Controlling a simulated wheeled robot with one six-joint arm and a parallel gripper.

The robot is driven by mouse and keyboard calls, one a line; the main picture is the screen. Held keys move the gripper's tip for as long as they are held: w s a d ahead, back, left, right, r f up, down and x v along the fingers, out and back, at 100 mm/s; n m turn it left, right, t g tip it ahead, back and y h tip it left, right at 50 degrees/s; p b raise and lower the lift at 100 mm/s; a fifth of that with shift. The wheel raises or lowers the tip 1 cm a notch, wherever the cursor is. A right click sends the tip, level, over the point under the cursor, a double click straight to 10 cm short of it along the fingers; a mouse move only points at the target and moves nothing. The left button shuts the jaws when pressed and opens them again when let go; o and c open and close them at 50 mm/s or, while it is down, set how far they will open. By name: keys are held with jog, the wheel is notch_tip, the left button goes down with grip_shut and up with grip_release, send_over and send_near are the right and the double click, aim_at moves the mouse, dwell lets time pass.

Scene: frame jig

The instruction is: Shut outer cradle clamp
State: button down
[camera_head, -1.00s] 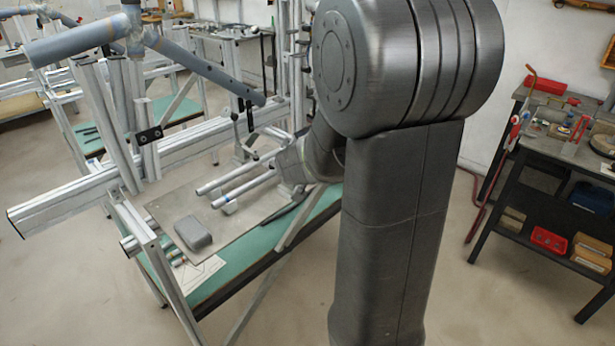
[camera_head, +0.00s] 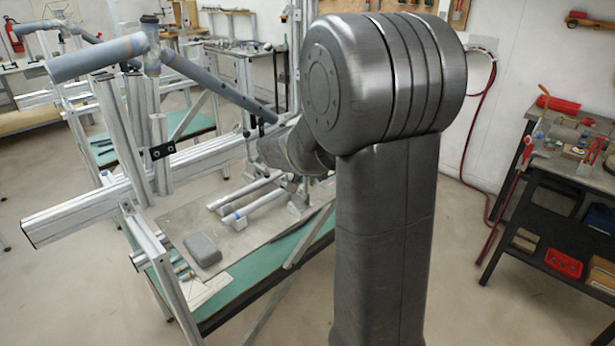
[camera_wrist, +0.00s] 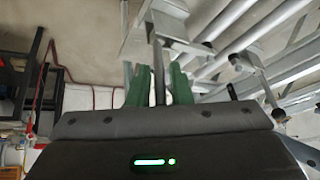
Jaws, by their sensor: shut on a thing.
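In the wrist view my gripper (camera_wrist: 158,82) has its two green fingers on either side of a thin dark bar (camera_wrist: 158,58), which looks like the handle of the outer cradle clamp. The fingers are shut on it. The bar runs up to a pale metal bracket (camera_wrist: 170,22) on the frame. Whether the clamp is shut cannot be told. In the head view my arm hides the gripper and the held bar. A small black clamp part (camera_head: 258,131) shows on the jig just left of my forearm. The grey frame tube (camera_head: 215,85) slopes down toward it.
Pale loose tubes (camera_head: 250,205) and a grey block (camera_head: 202,249) lie on the jig table's plate (camera_head: 240,257). A long aluminium beam (camera_head: 80,213) juts out left. A dark tool bench (camera_head: 570,183) stands right. The floor between is clear.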

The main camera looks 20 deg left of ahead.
jog(key=shift+w+r, duration=0.2)
jog(key=shift+r, duration=0.1)
jog(key=c, duration=1.8)
grip_release()
jog(key=shift+a, duration=0.1)
jog(key=o, duration=0.3)
jog(key=shift+w+d+f, duration=0.1)
jog(key=shift+d, duration=0.1)
jog(key=v, duration=1.3)
jog(key=shift+s+r+b, duration=0.3)
jog(key=shift+b, duration=0.1)
jog(key=shift+c, duration=0.4)
